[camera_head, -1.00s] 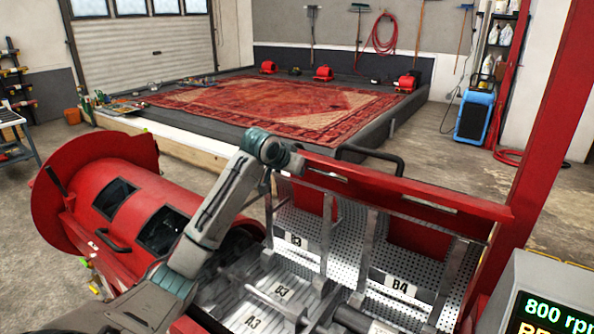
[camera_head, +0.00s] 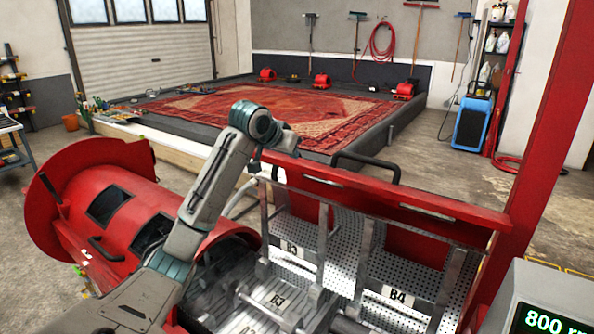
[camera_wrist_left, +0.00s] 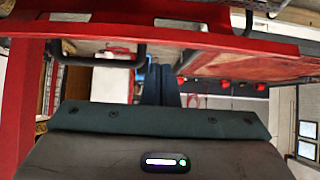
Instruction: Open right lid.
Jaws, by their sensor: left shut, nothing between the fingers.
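A long red cylinder (camera_head: 88,208) with dark windows and a black handle lies at the left. Right of it a red-edged panel (camera_head: 455,207) stands upright, seemingly the right lid in a raised position. Its perforated metal inner face (camera_head: 405,268) shows, and a black loop handle (camera_head: 365,163) sits at its top edge. My left arm reaches up from the lower left past the panel's left end; its gripper is mostly hidden there. In the left wrist view my left gripper (camera_wrist_left: 160,85) is shut and empty, apart from the black handle (camera_wrist_left: 95,55) and red bar (camera_wrist_left: 150,32). My right gripper is not in view.
Slatted metal trays labelled B3 and A3 fill the open middle below the panel. A red post (camera_head: 530,150) and a display box (camera_head: 550,300) stand at the right. Behind lies a patterned red rug (camera_head: 260,108) on a low platform. Open floor shows between platform and post.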

